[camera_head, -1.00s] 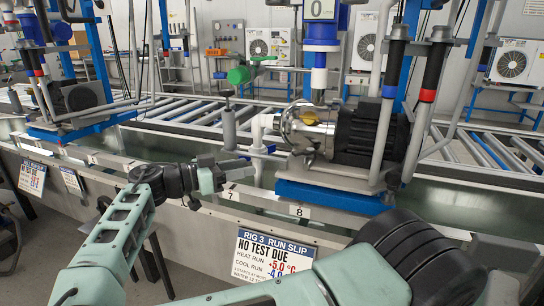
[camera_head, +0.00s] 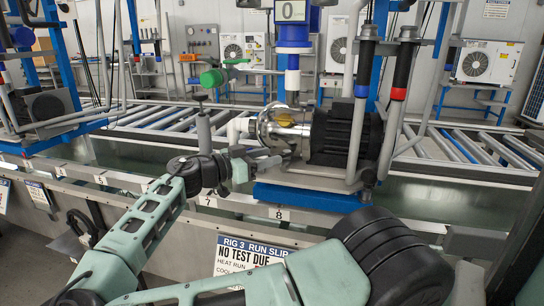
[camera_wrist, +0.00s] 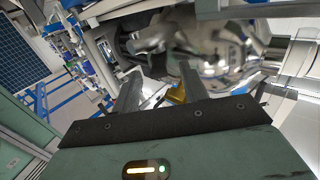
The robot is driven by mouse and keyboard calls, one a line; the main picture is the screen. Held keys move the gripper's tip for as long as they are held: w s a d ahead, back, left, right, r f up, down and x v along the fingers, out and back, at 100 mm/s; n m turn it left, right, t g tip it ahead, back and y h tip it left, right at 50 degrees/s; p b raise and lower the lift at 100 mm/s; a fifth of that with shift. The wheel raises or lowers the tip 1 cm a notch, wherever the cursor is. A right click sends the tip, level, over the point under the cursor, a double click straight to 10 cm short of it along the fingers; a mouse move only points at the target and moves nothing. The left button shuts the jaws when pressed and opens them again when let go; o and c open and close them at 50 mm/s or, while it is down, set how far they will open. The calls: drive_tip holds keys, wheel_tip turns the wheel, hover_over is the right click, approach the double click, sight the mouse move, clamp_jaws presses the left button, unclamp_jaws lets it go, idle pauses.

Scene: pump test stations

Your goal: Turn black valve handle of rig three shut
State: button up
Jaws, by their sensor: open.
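Rig three is the pump station above the "RIG 3 RUN SLIP" sign (camera_head: 245,255). Its silver-and-black pump (camera_head: 335,135) stands on a blue base. A small black knob (camera_head: 200,98) tops a grey cylinder left of the pump; I cannot tell whether this is the black valve handle. My gripper (camera_head: 262,165) is at the pump's lower left, below the knob. In the wrist view its two fingers (camera_wrist: 158,88) are apart, with the silver housing (camera_wrist: 225,55) and a yellow part (camera_wrist: 177,94) just beyond.
Two upright pipes with black sleeves, one banded blue (camera_head: 363,70) and one banded red (camera_head: 401,80), stand at the pump's right. The metal front rail with tags 7 and 8 (camera_head: 281,213) runs below. A roller conveyor (camera_head: 160,118) lies behind. Another rig stands at the left.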

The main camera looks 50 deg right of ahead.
drive_tip(key=shift+x, duration=1.05)
clamp_jaws()
drive_tip(key=shift+w+d+f+m+g+y+b, duration=0.1)
drive_tip(key=shift+w+m+g+y+b, duration=0.1)
drive_tip(key=shift+m+g+y, duration=0.35)
drive_tip(key=shift+w+d+r+m+g+y+b, duration=0.15)
drive_tip(key=shift+m+g, duration=0.25)
drive_tip(key=shift+g, duration=0.4)
drive_tip(key=shift+w+d+f+m+g+y+b, duration=0.1)
drive_tip(key=shift+w+f+m+g+y, duration=0.15)
drive_tip(key=shift+m+g, duration=0.3)
drive_tip(key=shift+w+d+r+m+g+y, duration=0.1)
drive_tip(key=shift+w+d+m+g+y, duration=0.1)
drive_tip(key=shift+m+g+y, duration=0.55)
drive_tip(key=shift+w+d+r+m+g+y, duration=0.15)
drive_tip(key=shift+m+g+y, duration=0.4)
drive_tip(key=shift+g+y, duration=0.35)
drive_tip(key=shift+f, duration=0.1)
unclamp_jaws()
drive_tip(key=shift+a, duration=0.1)
drive_tip(key=shift+r, duration=0.2)
